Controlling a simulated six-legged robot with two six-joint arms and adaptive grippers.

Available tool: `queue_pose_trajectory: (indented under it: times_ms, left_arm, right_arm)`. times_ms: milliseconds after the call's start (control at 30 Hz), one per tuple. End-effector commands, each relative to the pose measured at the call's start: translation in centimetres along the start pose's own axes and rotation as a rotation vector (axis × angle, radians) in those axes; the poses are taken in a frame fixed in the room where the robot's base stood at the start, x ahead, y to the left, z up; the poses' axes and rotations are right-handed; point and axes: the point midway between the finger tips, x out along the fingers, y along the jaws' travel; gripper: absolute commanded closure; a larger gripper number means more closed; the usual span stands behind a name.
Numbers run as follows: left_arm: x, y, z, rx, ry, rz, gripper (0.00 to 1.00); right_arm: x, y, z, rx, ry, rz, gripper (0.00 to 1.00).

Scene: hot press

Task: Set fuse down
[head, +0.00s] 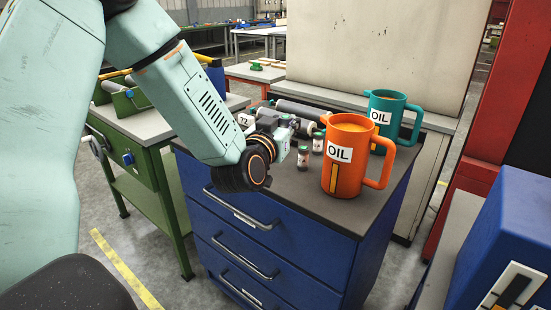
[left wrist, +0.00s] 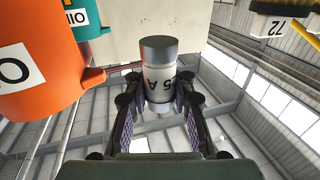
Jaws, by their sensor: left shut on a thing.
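A cylindrical fuse (left wrist: 158,78) with dark grey and metal ends and a pale body, marked with black print ending in "A", stands between the fingers of my left gripper (left wrist: 157,112) in the left wrist view. The fingers touch it from both sides and are shut on it. In the head view my left gripper (head: 283,140) is over the dark top of the blue drawer cabinet (head: 340,215), left of the orange mug. The fuse is hard to make out there, and I cannot tell whether it touches the top. My right gripper is not in view.
An orange OIL mug (head: 345,178) and a teal OIL mug (head: 410,118) stand at the cabinet's right. Small jars (head: 318,143) stand close beside the gripper. Grey cylinders (head: 310,111) lie behind. The cabinet top's front strip is clear.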

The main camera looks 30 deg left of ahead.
Motion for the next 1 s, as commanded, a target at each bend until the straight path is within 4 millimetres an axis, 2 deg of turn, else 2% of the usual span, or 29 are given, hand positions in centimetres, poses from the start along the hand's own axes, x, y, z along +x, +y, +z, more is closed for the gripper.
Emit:
queue_pose_trajectory:
  times_ms: [333,567,800,1000]
  left_arm:
    - [-0.1,-0.4,5.8,0.000,-0.002,-0.004,1.00]
    - [-0.1,-0.2,7.4,0.000,0.000,-0.002,1.00]
    - [-0.1,-0.1,10.5,0.001,-0.001,-0.002,1.00]
    - [0.0,0.0,10.5,-0.001,0.001,-0.002,1.00]
  right_arm:
    - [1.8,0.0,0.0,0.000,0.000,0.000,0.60]
    - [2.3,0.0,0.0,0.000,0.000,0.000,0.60]
    - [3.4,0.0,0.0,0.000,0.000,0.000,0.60]
    - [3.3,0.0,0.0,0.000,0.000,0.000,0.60]
